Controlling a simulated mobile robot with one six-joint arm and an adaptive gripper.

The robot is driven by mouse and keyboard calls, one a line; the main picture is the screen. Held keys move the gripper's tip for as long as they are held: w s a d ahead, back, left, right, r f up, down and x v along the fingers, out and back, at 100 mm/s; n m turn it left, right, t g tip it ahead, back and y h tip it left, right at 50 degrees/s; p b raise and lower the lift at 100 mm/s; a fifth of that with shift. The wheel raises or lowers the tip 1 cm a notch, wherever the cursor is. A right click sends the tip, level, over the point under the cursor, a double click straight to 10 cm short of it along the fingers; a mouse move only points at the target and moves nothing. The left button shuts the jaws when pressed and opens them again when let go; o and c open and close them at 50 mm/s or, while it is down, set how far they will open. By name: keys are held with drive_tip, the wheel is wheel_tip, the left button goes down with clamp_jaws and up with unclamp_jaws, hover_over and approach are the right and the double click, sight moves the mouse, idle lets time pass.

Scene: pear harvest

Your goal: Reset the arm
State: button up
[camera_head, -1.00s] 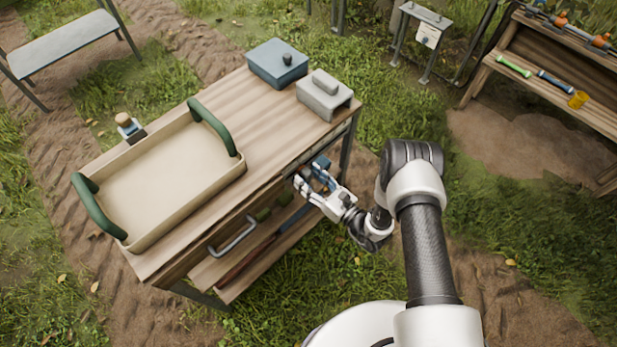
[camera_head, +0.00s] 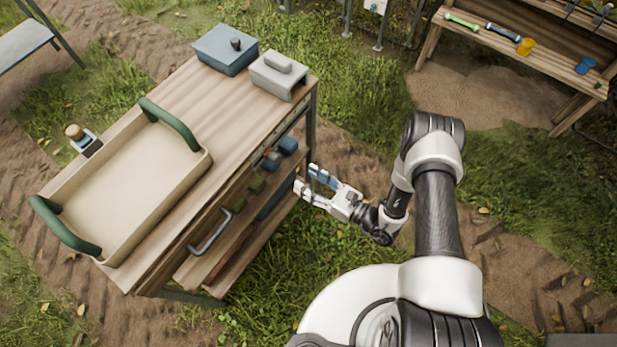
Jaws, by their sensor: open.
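My gripper (camera_head: 303,181) is open and empty. My arm (camera_head: 435,200) is bent, rising from my white base at the bottom and folding back down to the gripper. No pear shows in view.
An empty cream tray (camera_head: 140,185) with green handles stands on the bench. A blue box (camera_head: 224,52) and a grey box (camera_head: 277,78) sit at its far end. Tools lie on its lower shelf (camera_head: 190,268). A wooden rack (camera_head: 500,48) stands at the upper right. Grass and soil are open at right.

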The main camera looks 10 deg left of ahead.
wheel_tip(320, 180, up, 13)
drive_tip(key=w+a+n+g+y, duration=0.1)
drive_tip(key=a+n+g, duration=0.1)
drive_tip(key=n+g, duration=0.4)
drive_tip(key=s+d+r+n+g+h, duration=0.25)
drive_tip(key=s+r+n, duration=0.2)
drive_tip(key=r, duration=0.35)
drive_tip(key=s+d+r+n+g+h, duration=0.2)
drive_tip(key=s+r+n+g+h, duration=0.15)
drive_tip(key=r+n, duration=0.35)
drive_tip(key=s+d+r+n+t+h, duration=0.2)
drive_tip(key=s+d+r+t+h, duration=0.1)
drive_tip(key=d, duration=0.3)
drive_tip(key=s+d+r+n+t+h, duration=0.2)
drive_tip(key=s+d+r+t+h, duration=0.1)
drive_tip(key=d, duration=0.4)
drive_tip(key=s+d+r+n+t+h, duration=0.2)
drive_tip(key=s+d+r+t+h, duration=0.1)
drive_tip(key=d+r+t+h, duration=0.1)
drive_tip(key=d+r+h, duration=0.1)
drive_tip(key=d+r, duration=0.1)
drive_tip(key=d, duration=0.1)
drive_tip(key=shift+d+n+h, duration=0.15)
drive_tip(key=shift+n+h, duration=0.15)
drive_tip(key=shift+n, duration=0.05)
